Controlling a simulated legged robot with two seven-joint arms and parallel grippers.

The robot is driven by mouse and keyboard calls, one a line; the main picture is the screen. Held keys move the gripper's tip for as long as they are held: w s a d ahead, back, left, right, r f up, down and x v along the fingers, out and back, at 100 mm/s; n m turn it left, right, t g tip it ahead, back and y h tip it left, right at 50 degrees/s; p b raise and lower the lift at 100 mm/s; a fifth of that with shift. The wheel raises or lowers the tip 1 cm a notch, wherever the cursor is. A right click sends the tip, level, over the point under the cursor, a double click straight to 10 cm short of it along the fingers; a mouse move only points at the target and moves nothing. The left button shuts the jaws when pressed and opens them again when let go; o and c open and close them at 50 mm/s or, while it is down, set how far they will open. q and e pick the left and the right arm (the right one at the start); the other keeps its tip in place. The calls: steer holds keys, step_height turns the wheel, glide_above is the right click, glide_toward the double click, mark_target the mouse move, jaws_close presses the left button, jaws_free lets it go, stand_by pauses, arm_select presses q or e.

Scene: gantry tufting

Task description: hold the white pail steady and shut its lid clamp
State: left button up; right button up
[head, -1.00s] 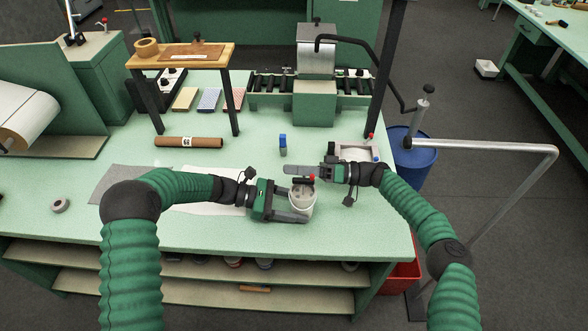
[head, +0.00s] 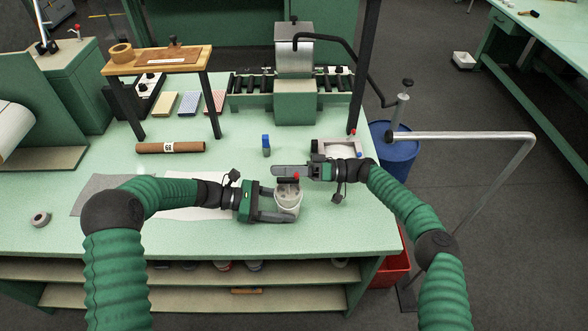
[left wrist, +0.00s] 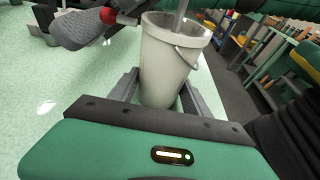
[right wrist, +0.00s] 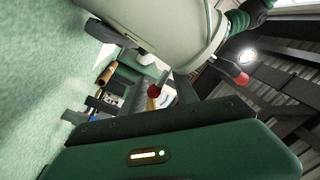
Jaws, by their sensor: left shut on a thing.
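The white pail (head: 288,203) stands upright near the front of the green bench. My left gripper (head: 279,205) is shut around its sides from the left; the left wrist view shows the pail (left wrist: 168,70) between the fingers, with a thin wire handle.
A blue bottle (head: 266,146) and a brown roll (head: 170,147) stand and lie behind. The bench front right of the pail is clear.

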steer(key=d, duration=0.3)
steer(key=d+f, duration=0.1)
steer(key=d, duration=0.3)
steer(key=w+d, duration=0.1)
steer(key=d, duration=0.3)
steer(key=shift+f, duration=0.2)
